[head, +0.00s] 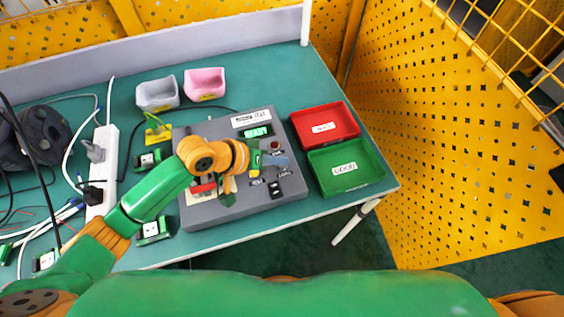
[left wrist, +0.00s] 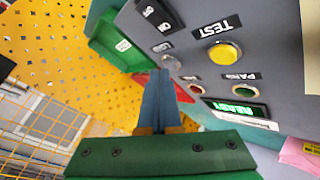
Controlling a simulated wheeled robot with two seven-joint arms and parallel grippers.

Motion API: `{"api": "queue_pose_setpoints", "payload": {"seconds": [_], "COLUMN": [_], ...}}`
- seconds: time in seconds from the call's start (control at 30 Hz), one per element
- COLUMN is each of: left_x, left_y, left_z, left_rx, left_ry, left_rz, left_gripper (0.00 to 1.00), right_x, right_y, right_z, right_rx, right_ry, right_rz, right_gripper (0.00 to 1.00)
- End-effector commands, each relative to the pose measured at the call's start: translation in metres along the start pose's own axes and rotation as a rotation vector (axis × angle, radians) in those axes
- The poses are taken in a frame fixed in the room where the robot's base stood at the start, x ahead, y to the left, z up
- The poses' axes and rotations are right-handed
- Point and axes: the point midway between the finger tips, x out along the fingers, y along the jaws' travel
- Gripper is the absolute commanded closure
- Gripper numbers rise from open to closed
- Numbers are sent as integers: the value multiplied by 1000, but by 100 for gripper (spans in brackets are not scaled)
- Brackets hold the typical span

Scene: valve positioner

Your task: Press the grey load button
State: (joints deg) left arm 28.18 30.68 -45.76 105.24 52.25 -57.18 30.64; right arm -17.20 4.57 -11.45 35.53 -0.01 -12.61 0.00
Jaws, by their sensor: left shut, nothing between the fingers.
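My left gripper (head: 276,160) is over the right part of the grey test box (head: 240,213). Its blue-grey fingers also show in the left wrist view (left wrist: 164,75), closed together and empty, pointing at the panel. A small round grey button (left wrist: 171,63) sits right by the fingertips; its cap is partly hidden, and I cannot tell whether they touch. In the head view the arm and fingers cover this spot. A yellow button (left wrist: 222,53) marked TEST is to the right of the fingers. My right gripper is not in view.
The panel also has a green button (left wrist: 243,90), a red one (left wrist: 195,88), a black switch (head: 276,188) and a lit READY display (head: 255,132). A red tray (head: 345,109) and a green tray (head: 376,180) stand right of the box. A power strip (head: 104,150) lies left.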

Motion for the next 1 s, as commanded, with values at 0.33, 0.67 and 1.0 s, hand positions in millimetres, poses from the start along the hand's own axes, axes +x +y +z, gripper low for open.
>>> {"api": "queue_pose_setpoints", "payload": {"seconds": [0.33,0.67,1.0], "left_x": [3,6,4], "left_y": [-2,-4,-3], "left_z": [2,4,3], "left_rx": [0,0,0], "left_ry": [0,-1,-1], "left_rz": [0,0,0], "left_gripper": [100,100,100], "right_x": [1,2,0], "right_y": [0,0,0], "right_z": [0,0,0], "right_rx": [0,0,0], "right_ry": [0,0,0], "right_rz": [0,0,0], "right_gripper": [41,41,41]}}
